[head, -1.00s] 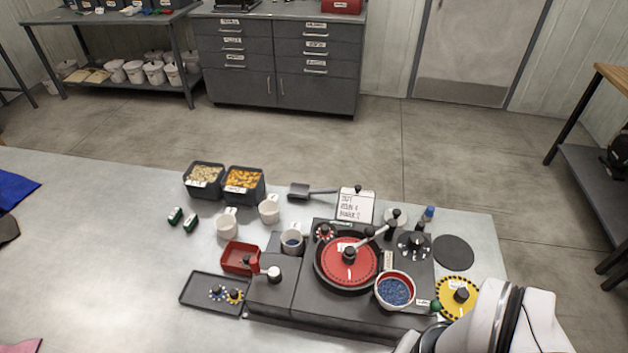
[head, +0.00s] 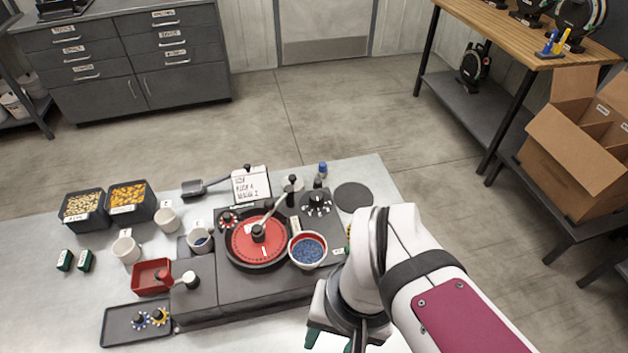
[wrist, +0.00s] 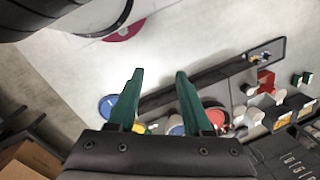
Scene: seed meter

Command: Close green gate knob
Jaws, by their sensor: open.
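The seed meter (head: 215,285) stands on the pale table with a red plate (head: 258,240) on top. A red-rimmed bowl of blue seeds (head: 308,250) is at its right front. My gripper (head: 330,343) is low in front of the table's near side, apart from the meter. In the wrist view its green fingers (wrist: 159,72) are spread and empty.
A red tray (head: 151,277), white cups (head: 126,250) and two black bins (head: 130,203) stand left of the meter. A dark tray (head: 125,330) lies front left. A black disc (head: 352,196) lies behind the arm. A cardboard box (head: 570,150) is at the far right.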

